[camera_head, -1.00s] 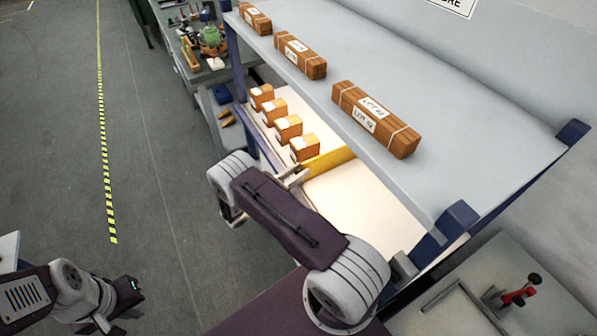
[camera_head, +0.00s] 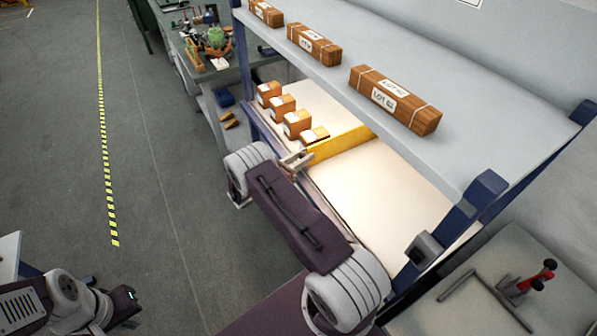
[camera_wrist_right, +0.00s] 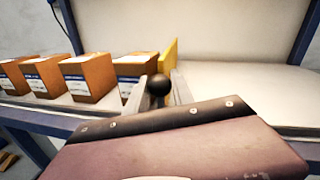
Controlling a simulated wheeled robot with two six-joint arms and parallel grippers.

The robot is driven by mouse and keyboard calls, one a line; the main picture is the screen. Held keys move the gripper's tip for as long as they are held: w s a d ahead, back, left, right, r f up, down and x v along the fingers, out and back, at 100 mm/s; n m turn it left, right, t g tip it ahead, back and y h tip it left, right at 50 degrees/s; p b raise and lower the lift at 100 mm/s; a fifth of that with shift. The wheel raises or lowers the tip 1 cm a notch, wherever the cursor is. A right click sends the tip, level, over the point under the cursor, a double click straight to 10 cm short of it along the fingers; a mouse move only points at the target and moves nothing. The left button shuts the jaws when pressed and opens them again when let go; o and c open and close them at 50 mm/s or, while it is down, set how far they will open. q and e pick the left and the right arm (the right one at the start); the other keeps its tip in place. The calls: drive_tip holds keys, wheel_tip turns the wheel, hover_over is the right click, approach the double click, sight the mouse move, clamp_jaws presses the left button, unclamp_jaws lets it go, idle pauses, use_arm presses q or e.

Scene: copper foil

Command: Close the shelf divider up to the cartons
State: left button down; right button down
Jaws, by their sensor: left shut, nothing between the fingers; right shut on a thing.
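The yellow shelf divider (camera_head: 343,144) stands upright on the lit lower shelf. A row of several brown cartons (camera_head: 296,123) stands to its left. The nearest carton (camera_wrist_right: 132,72) is right beside the divider in the wrist view, where the divider (camera_wrist_right: 168,58) shows edge-on; I cannot tell whether they touch. My right gripper (camera_head: 294,160) is at the divider's front end, its fingers (camera_wrist_right: 159,92) shut on a black ball knob (camera_wrist_right: 159,85). The knob's join to the divider is hidden. My left gripper (camera_head: 128,308) is shut and empty at lower left, away from the shelf.
The upper shelf (camera_head: 470,130) overhangs the lower one and carries bundled brown packs (camera_head: 395,98). A blue post (camera_head: 450,235) stands at the near right. The lower shelf right of the divider (camera_head: 390,195) is bare. A cluttered workbench (camera_head: 205,70) stands behind; the floor at left is clear.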

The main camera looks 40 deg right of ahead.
drive_tip(key=shift+w, duration=0.5)
drive_tip(key=c, duration=1.3)
unclamp_jaws()
drive_tip(key=shift+o, duration=1)
drive_tip(key=shift+a+f, duration=0.1)
drive_tip(key=shift+a, duration=0.35)
drive_tip(key=a+b, duration=0.2)
drive_tip(key=a, duration=0.6)
drive_tip(key=shift+s+b, duration=0.3)
drive_tip(key=shift+s, duration=0.1)
